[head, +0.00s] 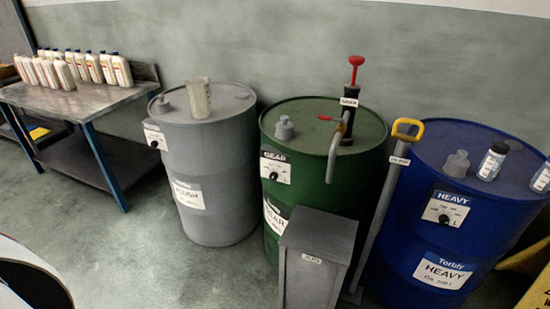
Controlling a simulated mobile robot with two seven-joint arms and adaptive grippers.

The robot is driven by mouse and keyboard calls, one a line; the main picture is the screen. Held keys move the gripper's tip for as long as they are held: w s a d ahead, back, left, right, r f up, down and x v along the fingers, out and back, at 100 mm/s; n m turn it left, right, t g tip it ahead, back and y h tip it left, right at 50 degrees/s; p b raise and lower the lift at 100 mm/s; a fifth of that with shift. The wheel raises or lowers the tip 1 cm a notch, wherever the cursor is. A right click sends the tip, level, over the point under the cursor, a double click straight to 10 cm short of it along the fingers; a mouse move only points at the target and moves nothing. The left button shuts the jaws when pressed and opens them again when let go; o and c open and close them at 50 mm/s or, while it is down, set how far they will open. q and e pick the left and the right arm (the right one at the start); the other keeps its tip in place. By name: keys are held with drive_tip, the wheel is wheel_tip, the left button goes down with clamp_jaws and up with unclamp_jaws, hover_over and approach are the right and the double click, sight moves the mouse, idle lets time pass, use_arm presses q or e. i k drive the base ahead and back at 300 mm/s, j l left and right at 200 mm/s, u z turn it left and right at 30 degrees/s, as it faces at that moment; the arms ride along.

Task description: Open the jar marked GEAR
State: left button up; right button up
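A green drum (322,180) with a black-and-white GEAR label (276,166) stands in the middle. A small grey plug-like piece (285,129) sits on its top, beside a dark hand pump (347,115) with a red handle and grey spout. Two small jars with pale labels stand on the blue drum: one jar (492,161) near its middle, the other jar (542,178) at the right picture edge, partly cut off. Their label text is too small to read, so I cannot tell whether either is marked GEAR. Neither of my grippers is in view.
A grey drum (215,170) carries a pale pitcher-like container (199,98). The blue drum (432,215) is labelled HEAVY. A grey box (317,245) and a yellow-handled pole (385,205) stand in front. A table (100,98) at left holds several white bottles (107,68). Floor at lower left is open.

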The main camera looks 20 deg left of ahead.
sight(493, 163)
drive_tip(key=i+l+u, duration=0.25)
drive_tip(key=l, duration=0.9)
drive_tip(key=l+u, duration=0.25)
drive_tip(key=l, duration=0.85)
drive_tip(key=l+u, duration=0.25)
drive_tip(key=l, duration=0.9)
drive_tip(key=k+l+u, duration=0.25)
drive_tip(key=l, duration=0.9)
drive_tip(key=i, duration=0.1)
